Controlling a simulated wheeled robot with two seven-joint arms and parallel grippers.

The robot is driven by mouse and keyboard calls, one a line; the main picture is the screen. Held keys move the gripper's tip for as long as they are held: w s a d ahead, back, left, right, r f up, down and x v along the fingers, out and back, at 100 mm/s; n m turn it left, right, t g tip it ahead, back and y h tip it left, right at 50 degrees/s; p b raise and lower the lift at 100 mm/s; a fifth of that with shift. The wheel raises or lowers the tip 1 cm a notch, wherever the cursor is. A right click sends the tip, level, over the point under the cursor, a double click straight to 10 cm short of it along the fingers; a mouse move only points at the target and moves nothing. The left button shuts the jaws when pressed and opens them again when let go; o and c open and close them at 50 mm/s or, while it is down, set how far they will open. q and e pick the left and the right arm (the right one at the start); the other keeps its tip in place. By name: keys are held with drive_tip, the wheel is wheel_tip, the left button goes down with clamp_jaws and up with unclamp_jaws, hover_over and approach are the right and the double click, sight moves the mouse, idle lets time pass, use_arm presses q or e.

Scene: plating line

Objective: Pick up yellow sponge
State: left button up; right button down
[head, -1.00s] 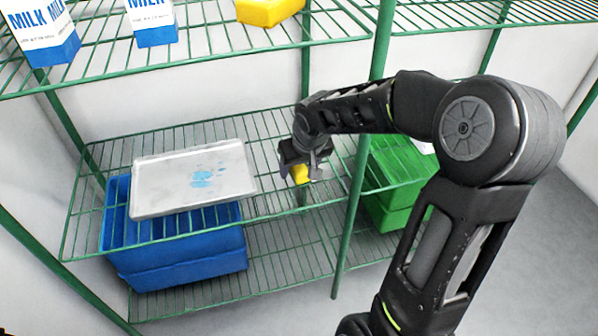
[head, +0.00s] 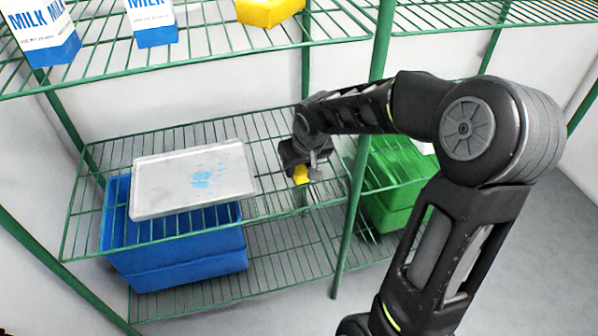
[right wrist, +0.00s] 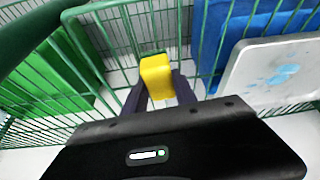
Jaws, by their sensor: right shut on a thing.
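The yellow sponge (head: 301,174) is a small yellow block at the middle shelf, right of the tray. My right gripper (head: 308,166) is shut on it. The right wrist view shows the sponge (right wrist: 156,77) between the two dark fingers (right wrist: 157,95), with a green strip along its far edge. I cannot tell whether the sponge touches the shelf wires. My left gripper is not in view.
A grey tray (head: 150,187) with blue stains lies on the middle wire shelf (head: 262,150). Blue crates (head: 180,265) and green crates (head: 385,205) stand below. A green post (head: 352,215) stands close right of the gripper. Milk cartons (head: 150,22) and a yellow container (head: 268,12) are above.

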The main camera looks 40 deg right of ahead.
sight(299, 167)
drive_tip(key=shift+r, duration=0.15)
drive_tip(key=shift+r+p, duration=0.35)
drive_tip(key=shift+r, duration=0.5)
wheel_tip(299, 167, up, 2)
drive_tip(key=shift+p, duration=0.35)
drive_tip(key=s+a+b, duration=0.2)
drive_tip(key=s, duration=0.6)
drive_tip(key=s+a+b, duration=0.1)
drive_tip(key=s+a, duration=0.1)
drive_tip(key=s, duration=0.7)
drive_tip(key=shift+s+a+f+b, duration=0.25)
drive_tip(key=shift+b, duration=0.15)
drive_tip(key=c, duration=1.5)
unclamp_jaws()
drive_tip(key=shift+c, duration=0.2)
drive_tip(key=c, duration=0.6)
